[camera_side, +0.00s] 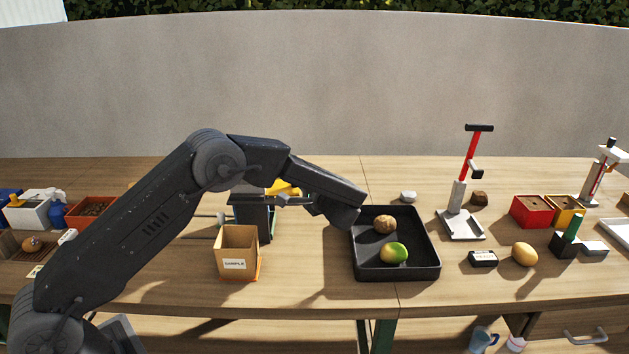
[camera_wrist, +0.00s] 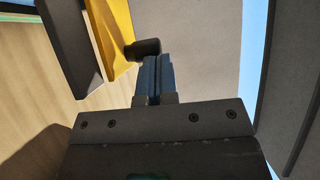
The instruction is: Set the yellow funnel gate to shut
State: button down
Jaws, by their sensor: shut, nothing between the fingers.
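The yellow funnel gate (camera_side: 284,188) is partly hidden behind my arm in the side view. It sits on a dark stand behind the sample box. In the wrist view a yellow panel (camera_wrist: 117,38) stands beside a dark grey plate, with a black knob (camera_wrist: 142,49) sticking out from it. My gripper (camera_wrist: 155,60) is shut and empty, its blue-grey fingertips right at the knob; I cannot tell whether they touch. In the side view my gripper (camera_side: 282,201) points left, close to the funnel. The gate's position is not clear.
A cardboard sample box (camera_side: 237,255) stands in front of the funnel stand. A black tray (camera_side: 427,271) right of it holds a brown potato (camera_side: 385,225) and a green-yellow one (camera_side: 394,253). A red-handled press (camera_side: 462,200) stands farther right. Bare table lies between box and tray.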

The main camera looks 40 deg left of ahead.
jog(key=shift+s+a, duration=0.55)
jog(key=shift+a, duration=0.05)
jog(key=shift+d, duration=0.1)
